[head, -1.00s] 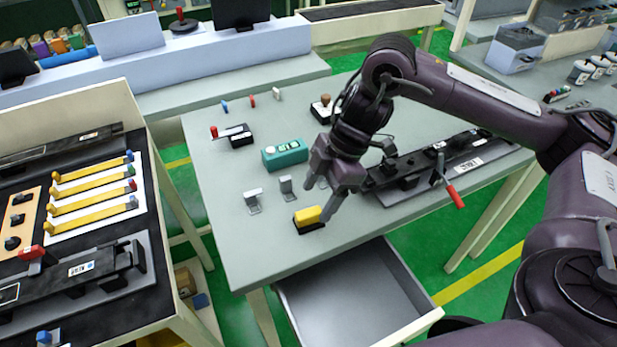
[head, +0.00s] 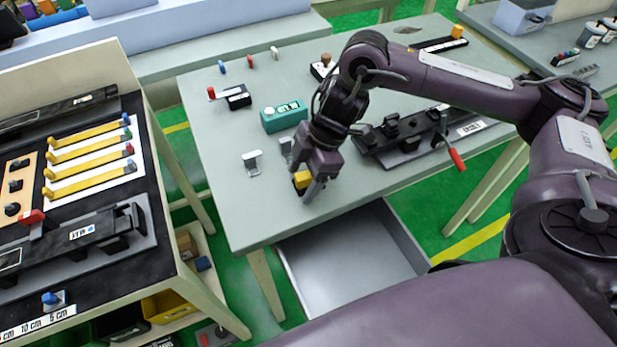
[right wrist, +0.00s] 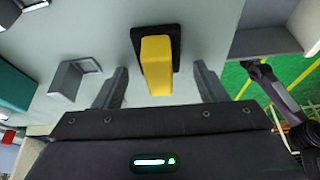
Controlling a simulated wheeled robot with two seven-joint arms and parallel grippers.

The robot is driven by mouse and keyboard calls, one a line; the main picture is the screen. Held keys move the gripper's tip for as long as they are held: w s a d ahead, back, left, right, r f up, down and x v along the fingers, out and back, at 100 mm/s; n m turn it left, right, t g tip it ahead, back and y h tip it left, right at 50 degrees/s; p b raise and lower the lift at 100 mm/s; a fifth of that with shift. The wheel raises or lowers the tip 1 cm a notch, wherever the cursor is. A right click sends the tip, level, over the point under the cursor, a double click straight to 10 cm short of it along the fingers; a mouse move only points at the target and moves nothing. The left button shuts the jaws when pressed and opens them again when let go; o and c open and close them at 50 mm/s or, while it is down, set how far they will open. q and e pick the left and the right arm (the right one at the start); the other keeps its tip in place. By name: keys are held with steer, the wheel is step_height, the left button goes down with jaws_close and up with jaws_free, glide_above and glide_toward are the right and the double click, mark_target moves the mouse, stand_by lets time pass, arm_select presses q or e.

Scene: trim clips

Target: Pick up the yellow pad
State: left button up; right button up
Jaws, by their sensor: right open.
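The yellow pad (head: 301,179) is a small block near the front edge of the grey table, partly hidden by my right gripper in the head view. In the right wrist view the yellow pad (right wrist: 156,65) stands on a black base (right wrist: 170,38). My right gripper (head: 312,190) is right above and around it. In the right wrist view the open fingers of my right gripper (right wrist: 160,85) are on either side of the pad, with a gap on both sides. My left gripper is not in view.
Two grey metal brackets (head: 252,164) stand left of the pad, one partly hidden. A teal box (head: 285,116) sits behind. A black fixture with a red handle (head: 456,158) lies to the right. An open drawer (head: 345,262) is below the table's front edge.

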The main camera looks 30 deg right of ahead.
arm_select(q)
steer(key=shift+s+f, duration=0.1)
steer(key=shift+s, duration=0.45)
arm_select(e)
steer(key=c, duration=1.1)
steer(key=shift+o, duration=0.2)
